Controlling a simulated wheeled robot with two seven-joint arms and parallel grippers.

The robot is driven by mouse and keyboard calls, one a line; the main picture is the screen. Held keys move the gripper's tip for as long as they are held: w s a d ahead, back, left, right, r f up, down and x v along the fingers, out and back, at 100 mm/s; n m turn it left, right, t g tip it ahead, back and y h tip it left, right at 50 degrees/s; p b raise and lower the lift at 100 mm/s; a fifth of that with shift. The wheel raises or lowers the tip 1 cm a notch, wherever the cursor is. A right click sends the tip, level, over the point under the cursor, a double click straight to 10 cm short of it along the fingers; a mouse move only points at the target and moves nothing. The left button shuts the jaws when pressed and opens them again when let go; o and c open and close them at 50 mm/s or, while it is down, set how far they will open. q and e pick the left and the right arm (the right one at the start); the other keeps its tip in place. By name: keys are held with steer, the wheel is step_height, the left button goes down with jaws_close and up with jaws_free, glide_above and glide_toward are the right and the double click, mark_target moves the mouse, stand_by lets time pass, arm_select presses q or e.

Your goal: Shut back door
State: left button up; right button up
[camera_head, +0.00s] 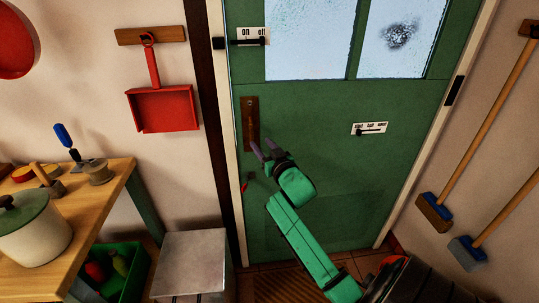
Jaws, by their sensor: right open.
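The green back door (400,190) stands ahead with frosted panes in its upper half. It sits in or very close to its white frame; I cannot tell whether it is fully shut. A brown plate (251,124) is on its left side. My right gripper (264,150) is open and empty in front of the door, just right of the plate's lower end; contact is unclear. A black slider with an "on/off" label (253,35) is at the upper left of the door. Another small labelled slider (370,128) is at the right. My left gripper is out of view.
A wooden table (105,205) with a lidded pot (32,228) stands at the left. A grey box (190,265) and a green crate (125,285) are on the floor. A red dustpan (163,108) hangs left; brooms (435,212) hang right. A mat (285,285) lies before the door.

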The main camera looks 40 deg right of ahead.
steer(key=v, duration=0.5)
steer(key=shift+s, duration=0.2)
steer(key=shift+f, duration=0.1)
steer(key=s+a+f+n+g+y, duration=0.1)
steer(key=s+a+f+g, duration=0.15)
steer(key=f, duration=0.95)
steer(key=s+a+f+g+y, duration=0.1)
steer(key=s+f+g, duration=0.15)
steer(key=f, duration=0.95)
steer(key=s+a+f+n+g+y, duration=0.1)
steer(key=s+a+f+g, duration=0.15)
steer(key=f, duration=0.95)
steer(key=s+a+f+n+g, duration=0.1)
steer(key=s+a+f+g, duration=0.1)
steer(key=s+f, duration=0.5)
steer(key=s+a+f+n+g+y, duration=0.1)
steer(key=s+a+f+g, duration=0.2)
steer(key=s+f, duration=0.4)
steer(key=s+a+f+n+g+p, duration=0.1)
steer(key=s+a+f+g, duration=0.2)
steer(key=s, duration=1.4)
step_height(320, 180, down, 5)
steer(key=shift+s+r+n+g+y, duration=0.25)
steer(key=shift+n+g+y, duration=0.05)
steer(key=shift+g, duration=0.15)
